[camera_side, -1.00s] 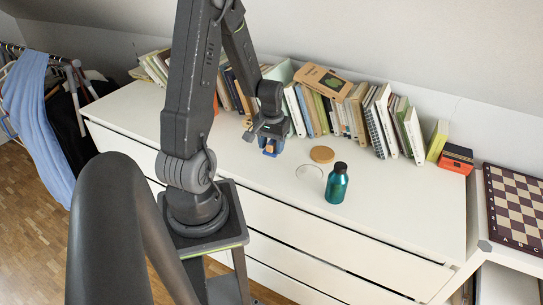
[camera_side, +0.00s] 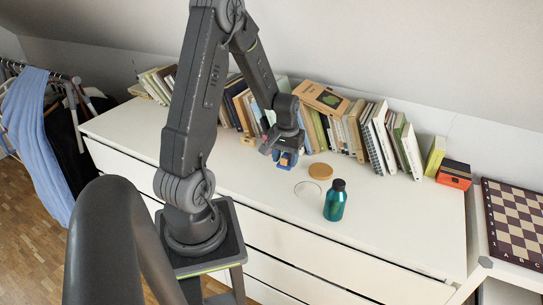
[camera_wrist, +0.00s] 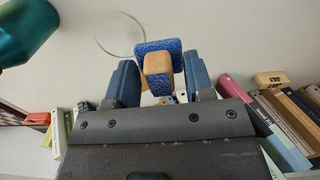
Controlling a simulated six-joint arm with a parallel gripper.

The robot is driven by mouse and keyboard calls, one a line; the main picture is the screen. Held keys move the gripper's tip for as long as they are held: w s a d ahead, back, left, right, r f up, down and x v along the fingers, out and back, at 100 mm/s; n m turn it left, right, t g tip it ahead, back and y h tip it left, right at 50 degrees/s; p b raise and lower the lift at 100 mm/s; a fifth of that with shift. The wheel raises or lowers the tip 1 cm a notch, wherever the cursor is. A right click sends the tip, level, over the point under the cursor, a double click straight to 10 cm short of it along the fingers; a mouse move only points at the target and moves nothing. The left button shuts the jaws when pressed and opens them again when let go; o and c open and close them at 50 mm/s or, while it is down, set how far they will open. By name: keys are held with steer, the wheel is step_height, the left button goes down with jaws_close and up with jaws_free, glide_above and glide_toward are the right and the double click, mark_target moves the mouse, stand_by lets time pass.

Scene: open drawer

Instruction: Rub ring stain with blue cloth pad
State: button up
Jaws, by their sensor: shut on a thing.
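A thin ring stain (camera_side: 307,189) marks the white dresser top; it also shows as a faint arc in the wrist view (camera_wrist: 113,52). The blue cloth pad (camera_wrist: 171,46) has a wooden block handle (camera_wrist: 158,66). My gripper (camera_wrist: 160,82) is shut on the pad, its blue fingers on either side of the handle. In the side view, my gripper (camera_side: 286,153) holds the pad (camera_side: 287,161) left of and behind the stain. The pad looks a little above the surface; its underside is hidden. The pad and stain are apart.
A teal bottle (camera_side: 335,202) stands close to the stain's right. A round cork disc (camera_side: 320,171) lies just behind it. A row of books (camera_side: 358,130) lines the back, with an orange-black box (camera_side: 454,174) at right. The dresser top (camera_side: 400,225) is clear in front.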

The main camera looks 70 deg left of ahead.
steer(key=w+d+f, duration=0.1)
steer(key=w, duration=0.3)
glide_above(297, 186)
steer(key=d, duration=0.1)
steer(key=shift+s+f, duration=0.2)
steer(key=shift+f, duration=1.4)
steer(key=shift+s+f, duration=0.2)
steer(key=shift+f, duration=1.4)
steer(key=shift+w+d+f, duration=0.2)
steer(key=shift+w+f, duration=0.05)
steer(key=shift+f, duration=0.2)
steer(key=shift+w+d+f, duration=0.2)
steer(key=shift+f, duration=0.25)
steer(key=shift+c, duration=0.3)
steer(key=shift+w+d, duration=2.4)
steer(key=shift+s+a, duration=2.8)
steer(key=shift+s, duration=0.05)
steer(key=shift+w+a, duration=0.2)
steer(key=shift+a, duration=0.05)
steer(key=shift+w, duration=0.6)
steer(key=shift+w+d, duration=2.4)
steer(key=shift+d, duration=0.05)
steer(key=shift+s+a, duration=2.55)
steer(key=shift+s+a+r, duration=0.15)
steer(key=shift+s+a, duration=0.05)
step_height(297, 186, up, 8)
